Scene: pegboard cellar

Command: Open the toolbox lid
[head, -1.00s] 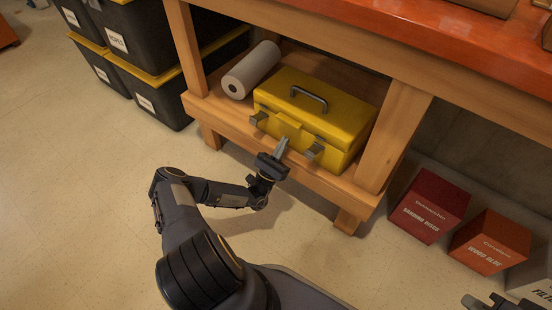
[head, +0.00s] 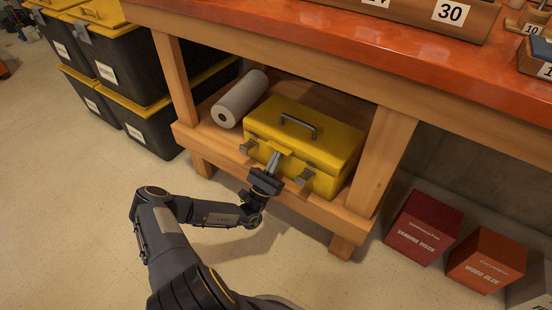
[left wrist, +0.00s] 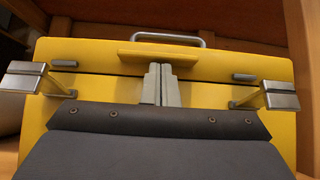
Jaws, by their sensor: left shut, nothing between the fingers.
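The yellow toolbox (head: 318,140) sits on the lower wooden shelf of the workbench, its lid closed and its grey handle (head: 298,122) on top. Its two front latches, left (head: 249,146) and right (head: 305,177), stick out from the front. In the left wrist view the latches (left wrist: 23,77) and (left wrist: 281,95) stand out to either side. My left gripper (head: 274,161) is shut and empty at the toolbox front, between the latches. Its fingertips (left wrist: 160,70) are just under the yellow lip (left wrist: 170,55) of the lid; I cannot tell whether they touch it. My right gripper is not in view.
A grey-white paper roll (head: 239,97) lies left of the toolbox. The shelf's front edge (head: 225,152) and the bench legs (head: 376,160) frame the space. Black bins with yellow lids (head: 128,60) are at left, red (head: 424,226) and orange (head: 485,260) boxes at right.

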